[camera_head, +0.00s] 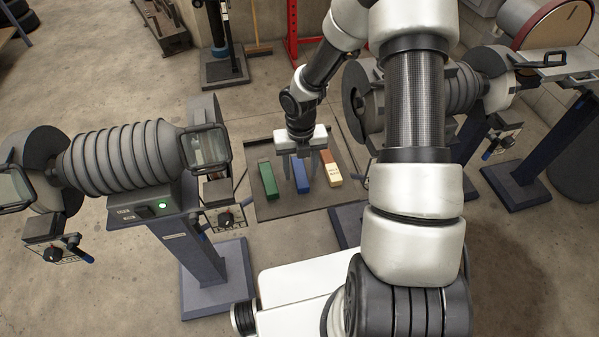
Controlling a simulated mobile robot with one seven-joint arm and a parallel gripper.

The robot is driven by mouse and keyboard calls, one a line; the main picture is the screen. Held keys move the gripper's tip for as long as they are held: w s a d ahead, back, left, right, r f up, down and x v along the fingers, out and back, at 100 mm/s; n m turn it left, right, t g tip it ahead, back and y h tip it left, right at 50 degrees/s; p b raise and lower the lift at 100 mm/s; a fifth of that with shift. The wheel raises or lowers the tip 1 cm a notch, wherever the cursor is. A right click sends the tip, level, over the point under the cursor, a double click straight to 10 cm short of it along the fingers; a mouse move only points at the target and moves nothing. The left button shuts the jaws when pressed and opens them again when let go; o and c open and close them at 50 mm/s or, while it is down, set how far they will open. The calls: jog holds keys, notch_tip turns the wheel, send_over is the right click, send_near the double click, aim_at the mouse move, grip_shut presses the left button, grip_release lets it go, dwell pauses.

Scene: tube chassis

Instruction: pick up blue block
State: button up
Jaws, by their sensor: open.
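The blue block (301,176) lies on a dark flat tray or mat (263,211) on the floor, in the middle of the head view. A green block (268,180) lies to its left. A cream block with dark marks (333,177) lies to its right, with a brown block (326,157) just behind it. My gripper (295,180) points down at the blue block with its fingers apart. The fingers overlap the far part of the blue block in this view. I cannot tell whether they touch it.
A bench grinder-like machine (130,160) on a blue-grey stand is at the left. Similar machines (465,90) stand at the right, partly behind my arm. A black-based stand (223,68) is at the back. Bare concrete floor lies between them.

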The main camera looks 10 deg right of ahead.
jog(key=shift+r, duration=0.1)
jog(key=c, duration=1.1)
